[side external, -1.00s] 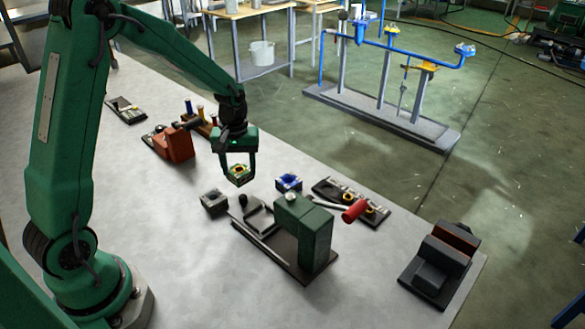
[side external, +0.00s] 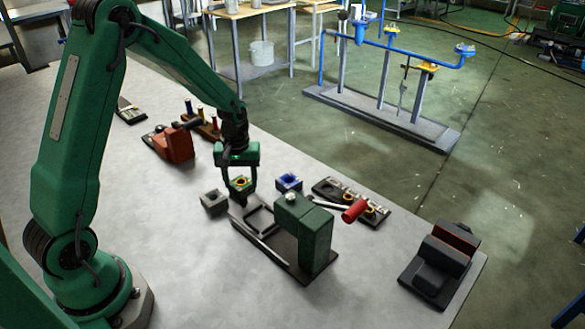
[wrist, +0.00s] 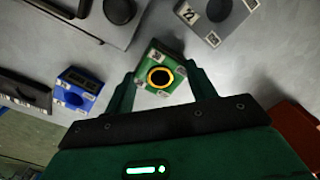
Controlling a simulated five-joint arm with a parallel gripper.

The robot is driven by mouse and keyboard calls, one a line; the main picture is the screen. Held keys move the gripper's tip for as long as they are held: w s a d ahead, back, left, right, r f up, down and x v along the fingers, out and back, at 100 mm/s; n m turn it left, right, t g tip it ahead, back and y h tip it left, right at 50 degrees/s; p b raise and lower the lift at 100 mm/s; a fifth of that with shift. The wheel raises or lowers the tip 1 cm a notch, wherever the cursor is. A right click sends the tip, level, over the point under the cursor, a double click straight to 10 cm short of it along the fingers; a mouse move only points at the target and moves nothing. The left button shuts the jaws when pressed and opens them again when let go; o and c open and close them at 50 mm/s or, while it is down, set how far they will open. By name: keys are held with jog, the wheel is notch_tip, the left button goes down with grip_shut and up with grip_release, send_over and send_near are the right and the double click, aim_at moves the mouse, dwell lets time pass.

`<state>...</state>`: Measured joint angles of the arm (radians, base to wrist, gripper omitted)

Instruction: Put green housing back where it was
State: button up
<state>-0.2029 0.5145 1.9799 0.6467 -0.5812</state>
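The green housing (side external: 240,184) is a small green block with a yellow-ringed round hole on top. My gripper (side external: 240,182) has a finger on either side of it and appears shut on it, holding it over the grey table (side external: 170,225). In the wrist view the housing (wrist: 157,69) sits between the two fingertips (wrist: 160,75), its holed face showing. Its underside is hidden, and I cannot tell the exact gap below it.
A grey housing (side external: 214,201) is at the left and a blue housing (side external: 289,182) at the right. A green press-like fixture (side external: 305,232) on a dark base stands in front. A parts rack (side external: 338,190) lies behind it. A red block (side external: 174,144) stands farther left.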

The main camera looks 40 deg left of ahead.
jog(key=o, duration=0.4)
jog(key=shift+c, duration=0.2)
jog(key=shift+r, duration=0.1)
notch_tip(320, 180, up, 12)
dwell(0.4)
dwell(0.5)
